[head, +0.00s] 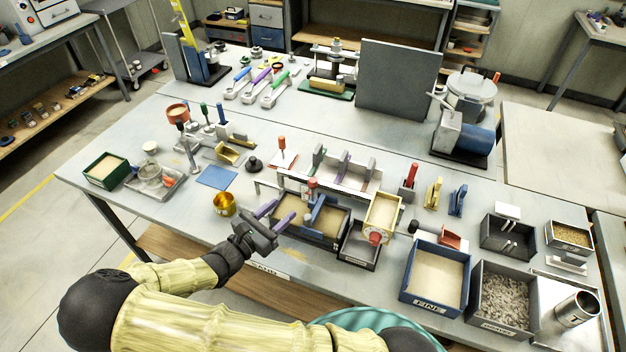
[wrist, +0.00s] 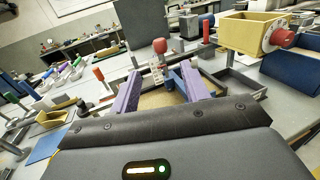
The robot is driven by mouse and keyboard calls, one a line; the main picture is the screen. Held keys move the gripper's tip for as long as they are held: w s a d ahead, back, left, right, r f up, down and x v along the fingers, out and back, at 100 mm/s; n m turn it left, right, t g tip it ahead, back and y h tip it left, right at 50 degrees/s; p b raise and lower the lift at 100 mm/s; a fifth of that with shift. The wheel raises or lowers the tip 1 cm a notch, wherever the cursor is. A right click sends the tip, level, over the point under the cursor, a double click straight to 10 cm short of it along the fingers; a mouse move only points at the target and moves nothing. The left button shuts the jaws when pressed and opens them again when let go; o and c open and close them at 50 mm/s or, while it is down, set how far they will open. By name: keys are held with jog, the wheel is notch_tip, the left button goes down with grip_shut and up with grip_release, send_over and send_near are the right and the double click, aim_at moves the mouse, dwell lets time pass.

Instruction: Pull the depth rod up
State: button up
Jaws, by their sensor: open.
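The seepage tank (head: 338,236) is a dark open box holding tan sand, near the front edge of the bench. What looks like the depth rod (head: 312,184) has a red knob above a small pale scale plate and stands at the tank. In the wrist view the rod's red knob (wrist: 160,46) appears beyond and between my fingertips. A blue upright piece (head: 317,214) stands in the tank; its lower part is hidden in the sand. My gripper (head: 280,210) is open and empty, with purple fingers near the tank's left end, short of the rod.
A yellowish box with a red knob (head: 381,215) stands just right of the tank. A brass cup (head: 224,204) is to the left. A blue bin labelled FINE (head: 434,302) is to the right.

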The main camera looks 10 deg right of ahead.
aim_at(310, 185)
jog(key=p+x, duration=0.3)
jog(key=x, duration=1)
jog(key=shift+w+d+p, duration=0.2)
jog(key=shift+d+p, duration=0.05)
jog(key=shift+p, duration=0.05)
